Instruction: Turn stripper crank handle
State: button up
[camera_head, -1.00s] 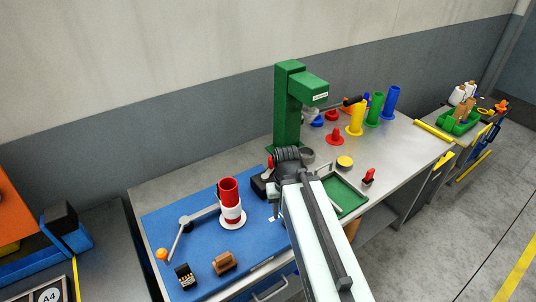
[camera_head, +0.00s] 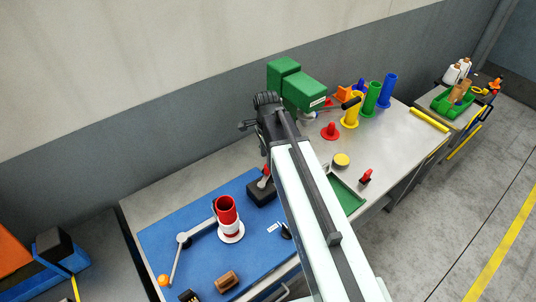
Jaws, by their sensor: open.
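The green machine (camera_head: 303,91) stands at the back of the workbench, its post now partly hidden by my arm. A dark handle (camera_head: 351,102) shows at its right, in front of the yellow tube; I cannot tell how it joins the machine. My gripper (camera_head: 246,126) is open and empty, above the bench left of the green machine and apart from the handle. A grey bar (camera_head: 177,258) with an orange knob (camera_head: 163,280) lies at the front left of the blue mat.
A red and white bobbin (camera_head: 230,222) stands on the blue mat (camera_head: 205,270). A black box with a red lever (camera_head: 262,192) sits close to my arm. Yellow, green and blue tubes (camera_head: 387,90) stand at the back right. A green tray (camera_head: 350,192) is partly behind my arm.

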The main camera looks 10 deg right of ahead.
aim_at(267, 169)
jog(key=shift+w+a, duration=0.1)
jog(key=shift+w, duration=0.1)
notch_tip(267, 169, down, 8)
jog(key=b, duration=0.8)
jog(key=shift+r, duration=0.1)
grip_shut()
